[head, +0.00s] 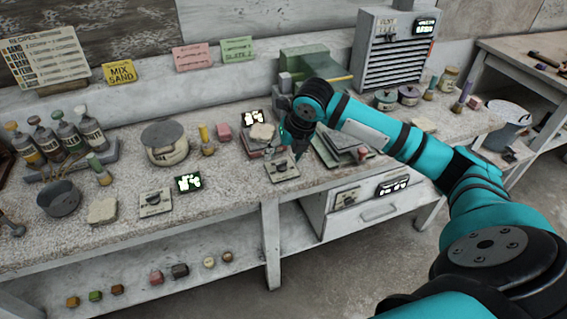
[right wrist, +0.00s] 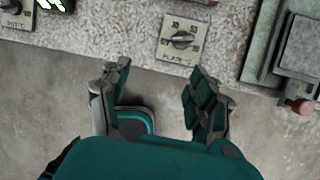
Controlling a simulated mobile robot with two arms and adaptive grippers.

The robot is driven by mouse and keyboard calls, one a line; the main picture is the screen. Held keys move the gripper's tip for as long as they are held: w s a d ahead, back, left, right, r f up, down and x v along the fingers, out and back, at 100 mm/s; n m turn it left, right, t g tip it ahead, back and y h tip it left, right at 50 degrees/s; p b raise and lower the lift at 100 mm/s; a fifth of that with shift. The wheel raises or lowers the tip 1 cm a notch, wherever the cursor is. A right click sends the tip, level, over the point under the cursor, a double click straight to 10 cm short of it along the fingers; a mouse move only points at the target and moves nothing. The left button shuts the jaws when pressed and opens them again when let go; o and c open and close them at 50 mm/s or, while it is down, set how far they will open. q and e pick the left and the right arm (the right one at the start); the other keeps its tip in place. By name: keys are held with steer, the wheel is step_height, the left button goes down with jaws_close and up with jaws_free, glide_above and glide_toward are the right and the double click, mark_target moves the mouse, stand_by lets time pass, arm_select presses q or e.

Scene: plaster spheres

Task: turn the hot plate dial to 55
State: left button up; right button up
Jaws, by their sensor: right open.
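The hot plate dial is a dark knob on a pale square plate (head: 282,166) at the bench's front edge. The right wrist view shows it up close (right wrist: 182,40), with numbers around the knob and a label below that seems to read PLATE. My right gripper (head: 297,137) is just above and behind the dial in the head view. In the right wrist view its open, empty fingers (right wrist: 158,84) are spread below the dial plate, apart from the knob. A lit display (head: 253,118) stands behind; its digits are hard to read. My left gripper is out of view.
A second dial plate (head: 155,202) and a green-lit display (head: 188,183) lie to the left. A green press-like device (head: 312,72) stands behind my gripper, and stacked flat plates (head: 345,142) lie to the right.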

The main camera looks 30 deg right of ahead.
steer(key=s+d+r+n, duration=0.1)
steer(key=d+r+n, duration=0.3)
steer(key=r, duration=0.2)
steer(key=p, duration=0.1)
glide_toward(283, 163)
steer(key=shift+h, duration=0.3)
steer(key=x, duration=0.8)
steer(key=shift+w+a+f, duration=0.1)
steer(key=shift+a+f, duration=0.15)
steer(key=shift+a, duration=0.1)
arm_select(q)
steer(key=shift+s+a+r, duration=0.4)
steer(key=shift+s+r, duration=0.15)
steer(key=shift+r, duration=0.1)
arm_select(e)
steer(key=c, duration=1.2)
